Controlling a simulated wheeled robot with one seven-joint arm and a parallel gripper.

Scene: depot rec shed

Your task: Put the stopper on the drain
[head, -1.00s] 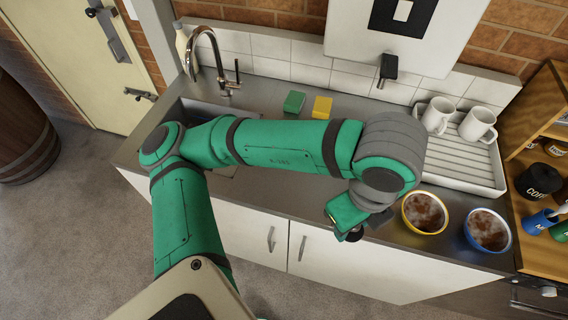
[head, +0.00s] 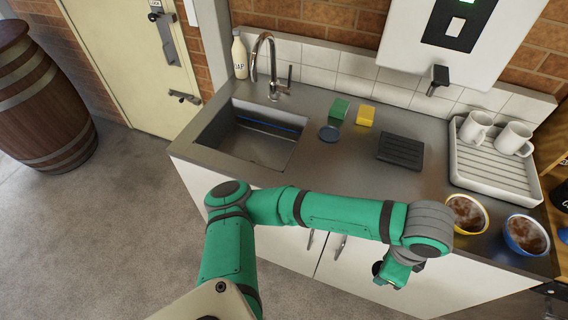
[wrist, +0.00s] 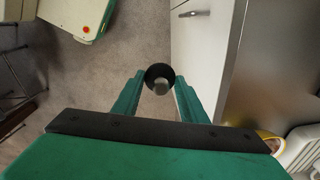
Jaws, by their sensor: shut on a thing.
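My gripper (head: 384,274) is shut on the stopper (wrist: 154,71), a round black disc with a grey knob. In the wrist view the stopper sits between my two green fingertips, with grey floor below it. In the head view the stopper (head: 377,268) shows as a small dark shape at my gripper's end, in front of the white cabinet doors. The steel sink (head: 215,122) is set in the left of the counter, up and left of my gripper. A blue stripe runs across inside it. I cannot make out the drain in the basin.
A tap (head: 262,60) and soap bottle (head: 240,55) stand behind the sink.

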